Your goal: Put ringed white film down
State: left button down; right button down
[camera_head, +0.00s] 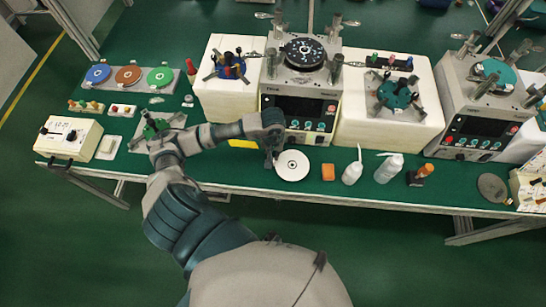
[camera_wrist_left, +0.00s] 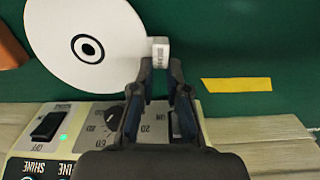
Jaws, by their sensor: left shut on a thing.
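The ringed white film (camera_head: 292,165) is a flat white disc with a black ring at its middle. In the head view it is over the green bench top in front of the left lapping machine. It also shows in the left wrist view (camera_wrist_left: 105,25), upper left. My left gripper (camera_head: 272,160) is at the film's left edge. In the wrist view its fingertips (camera_wrist_left: 160,68) are closed on a small pale printed tab at the disc's edge. I cannot tell whether the film touches the bench. My right gripper is not in view.
An orange block (camera_head: 328,172) and white bottles (camera_head: 387,168) stand right of the film. The lapping machine (camera_head: 301,100) is close behind, and a yellow strip (camera_head: 243,143) lies to the left. The bench's front edge is close below the film.

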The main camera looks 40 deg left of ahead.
pick_arm(q)
notch_tip(320, 180, down, 3)
jog(key=shift+s+a+f, duration=0.1)
jog(key=shift+f, duration=0.1)
jog(key=shift+a, duration=0.1)
jog(key=c, duration=1.2)
grip_release()
jog(key=shift+o, duration=0.2)
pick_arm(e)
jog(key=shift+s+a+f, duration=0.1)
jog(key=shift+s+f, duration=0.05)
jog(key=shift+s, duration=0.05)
pick_arm(q)
jog(key=shift+r, duration=0.2)
notch_tip(320, 180, up, 12)
jog(key=shift+f, duration=0.2)
